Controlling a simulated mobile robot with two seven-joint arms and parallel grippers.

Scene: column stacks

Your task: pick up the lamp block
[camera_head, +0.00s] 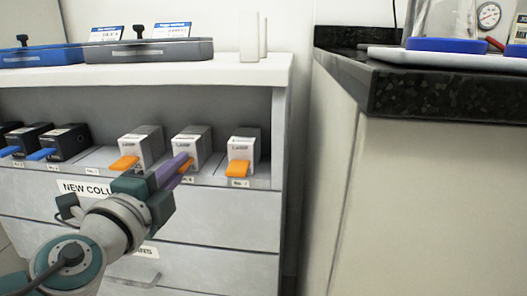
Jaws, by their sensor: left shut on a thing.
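Three pale grey blocks with orange tabs stand in a row on the cabinet shelf: a left one (149,143), a middle one (198,141) and a right one (244,146). Their small labels are too blurred to read surely. My left gripper (184,164), with purple fingers, reaches up from the lower left to the front of the middle block. It is shut on the orange tab of that block, which still sits in the row. The fingers hide part of the tab. My right gripper is not in view.
Several black blocks (70,140) with blue tabs stand at the shelf's left. A dark stone counter (440,92) juts out at the right. Drawers (220,217) lie below the shelf.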

